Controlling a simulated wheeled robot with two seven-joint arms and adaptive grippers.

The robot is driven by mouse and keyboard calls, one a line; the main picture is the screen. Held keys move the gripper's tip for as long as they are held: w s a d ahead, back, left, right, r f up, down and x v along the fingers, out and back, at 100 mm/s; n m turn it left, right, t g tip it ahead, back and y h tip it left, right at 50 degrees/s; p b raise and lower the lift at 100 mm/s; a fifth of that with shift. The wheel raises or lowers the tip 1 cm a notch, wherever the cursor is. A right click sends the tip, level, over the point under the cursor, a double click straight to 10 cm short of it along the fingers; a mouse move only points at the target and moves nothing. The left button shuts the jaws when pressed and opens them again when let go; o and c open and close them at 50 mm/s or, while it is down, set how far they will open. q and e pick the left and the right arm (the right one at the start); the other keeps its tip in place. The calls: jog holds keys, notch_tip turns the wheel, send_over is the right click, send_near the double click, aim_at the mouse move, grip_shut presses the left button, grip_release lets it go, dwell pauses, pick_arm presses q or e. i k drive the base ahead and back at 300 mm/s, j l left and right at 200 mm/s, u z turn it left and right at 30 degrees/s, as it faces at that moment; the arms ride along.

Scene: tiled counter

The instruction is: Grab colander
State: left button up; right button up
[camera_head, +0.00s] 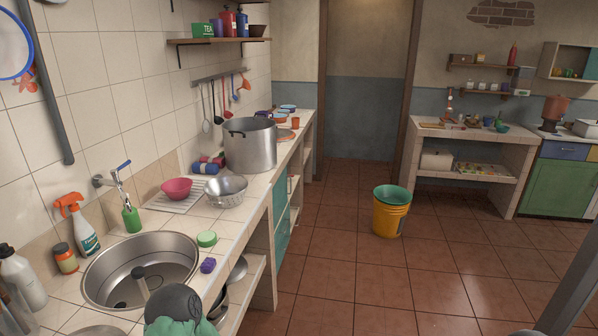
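The colander, a silver metal bowl (226,192), sits on the tiled counter (228,228) to the right of a pink bowl (176,190). It stands upright in front of the large metal pot, and its inside faces up toward the camera. Small handles seem to show at its rim; any holes are too small to tell clearly.
A large pot (250,146) stands behind the colander. A sink (160,262) with a tap (122,183) lies nearer. A green sponge (206,239) and purple scrubber (208,265) lie near the counter edge. A yellow bucket (390,218) stands on otherwise open floor.

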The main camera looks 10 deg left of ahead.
aim_at(225, 192)
jog(key=i+z, duration=0.2)
jog(key=i, duration=0.8)
jog(key=i+j+z, duration=0.2)
jog(key=i, duration=0.8)
jog(key=i+l+u, duration=0.1)
jog(key=i+u, duration=0.25)
jog(key=i+l+u, duration=0.2)
jog(key=i+u, duration=0.15)
jog(key=i+l+u, duration=0.35)
jog(key=k+j, duration=0.05)
jog(key=j, duration=0.05)
